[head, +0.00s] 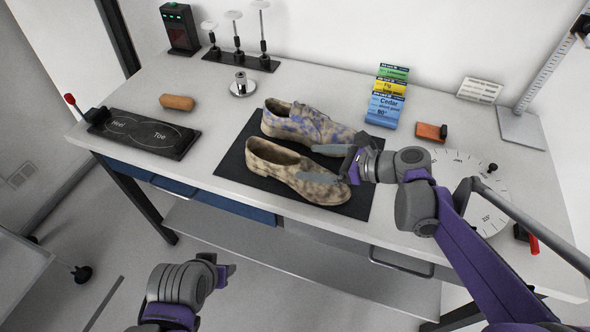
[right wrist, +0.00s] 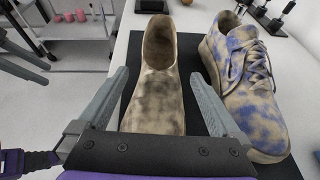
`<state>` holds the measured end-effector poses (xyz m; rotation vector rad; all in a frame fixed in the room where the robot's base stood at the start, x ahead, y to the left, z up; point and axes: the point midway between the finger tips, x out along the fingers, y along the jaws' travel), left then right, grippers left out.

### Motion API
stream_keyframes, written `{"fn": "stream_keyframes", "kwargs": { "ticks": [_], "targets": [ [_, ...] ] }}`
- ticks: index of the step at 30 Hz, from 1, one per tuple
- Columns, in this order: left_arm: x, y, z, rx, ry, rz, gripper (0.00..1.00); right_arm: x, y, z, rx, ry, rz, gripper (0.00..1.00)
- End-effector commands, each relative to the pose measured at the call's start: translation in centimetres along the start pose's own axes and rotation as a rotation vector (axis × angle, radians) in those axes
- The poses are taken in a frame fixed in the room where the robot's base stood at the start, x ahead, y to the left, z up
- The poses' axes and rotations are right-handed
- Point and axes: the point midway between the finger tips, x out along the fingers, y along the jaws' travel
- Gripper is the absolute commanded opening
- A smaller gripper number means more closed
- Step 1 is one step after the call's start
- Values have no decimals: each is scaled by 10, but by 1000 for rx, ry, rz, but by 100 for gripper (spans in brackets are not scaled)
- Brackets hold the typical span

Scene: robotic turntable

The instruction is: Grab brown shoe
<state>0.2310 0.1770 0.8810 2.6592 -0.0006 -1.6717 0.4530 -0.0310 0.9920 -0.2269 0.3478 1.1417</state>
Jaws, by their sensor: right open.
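Two shoes lie on a black mat (head: 352,207) on the table. The nearer one is a brown, beige-mottled slip-on shoe (head: 275,170). The farther one is a beige lace-up shoe with blue-purple patches (head: 300,125). My right gripper (head: 335,160) is open over the toe end of the brown shoe. In the right wrist view the brown shoe (right wrist: 157,85) lies between and beyond the two spread fingers, and the patterned shoe (right wrist: 243,85) is right of them. Contact cannot be told. My left gripper (head: 228,271) is low, in front of the table, apart from the shoes; its opening is unclear.
A heel-and-toe plate (head: 143,134) and a brown roll (head: 177,102) are on the left. Colored boxes (head: 387,97), an orange block (head: 431,132) and a round dial (head: 465,185) are on the right. Stands (head: 238,58) line the back.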

Motion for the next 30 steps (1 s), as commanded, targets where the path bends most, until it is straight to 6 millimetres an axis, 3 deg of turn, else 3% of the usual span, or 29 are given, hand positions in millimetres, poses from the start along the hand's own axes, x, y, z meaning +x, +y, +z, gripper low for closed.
{"fn": "stream_keyframes", "kwargs": {
  "ticks": [14,23,30],
  "targets": [
    [-2,0,-1,0,1,0,50,55,1,-5,-1,0,1,100],
    [-2,0,-1,0,1,0,50,59,1,-5,0,0,0,100],
    [-2,0,-1,0,1,0,50,59,1,-5,-1,1,0,57]
  ]
}}
